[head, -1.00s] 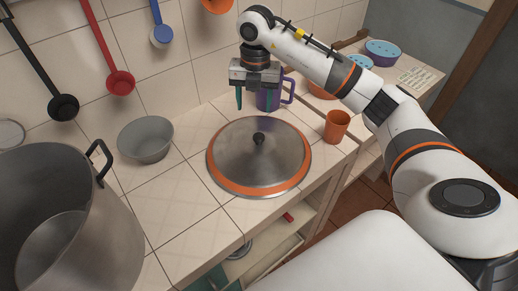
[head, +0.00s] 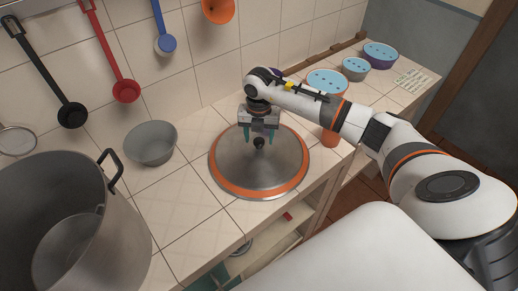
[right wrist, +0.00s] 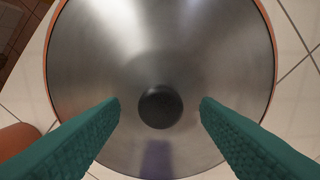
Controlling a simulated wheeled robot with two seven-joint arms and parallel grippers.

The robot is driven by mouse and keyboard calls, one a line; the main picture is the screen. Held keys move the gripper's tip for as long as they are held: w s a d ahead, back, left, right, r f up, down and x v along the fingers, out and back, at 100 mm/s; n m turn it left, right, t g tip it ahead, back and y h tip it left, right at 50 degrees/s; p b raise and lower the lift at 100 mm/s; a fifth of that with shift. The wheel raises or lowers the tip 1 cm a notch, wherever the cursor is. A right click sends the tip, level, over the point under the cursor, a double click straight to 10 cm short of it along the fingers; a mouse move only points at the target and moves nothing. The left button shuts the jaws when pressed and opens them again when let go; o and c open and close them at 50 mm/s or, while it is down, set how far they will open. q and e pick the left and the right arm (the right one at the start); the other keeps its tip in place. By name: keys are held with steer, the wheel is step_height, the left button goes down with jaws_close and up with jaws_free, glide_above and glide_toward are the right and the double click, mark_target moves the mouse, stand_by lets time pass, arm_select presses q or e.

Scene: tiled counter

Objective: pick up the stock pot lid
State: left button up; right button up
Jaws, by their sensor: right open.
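The stock pot lid (head: 240,172) lies flat on the tiled counter. It is a steel disc with an orange rim and a black knob (head: 259,143) in its middle. My right gripper (head: 261,138) is above the lid, over the knob. In the right wrist view, its teal fingers are spread wide apart, with the knob (right wrist: 160,107) below and between them in the picture, touching neither. The lid (right wrist: 160,50) fills most of that view. The large grey stock pot (head: 120,240) stands open at the lower left. My left gripper is not in view.
A grey bowl (head: 151,143) sits left of the lid. An orange cup (head: 331,136) is partly hidden behind my right arm. Ladles (head: 126,90) hang on the wall. Blue-topped bowls (head: 380,54) stand at the back right. The tiles between pot and lid are clear.

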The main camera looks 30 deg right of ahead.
jaws_close()
stand_by(0.3)
steer(key=shift+r, duration=0.1)
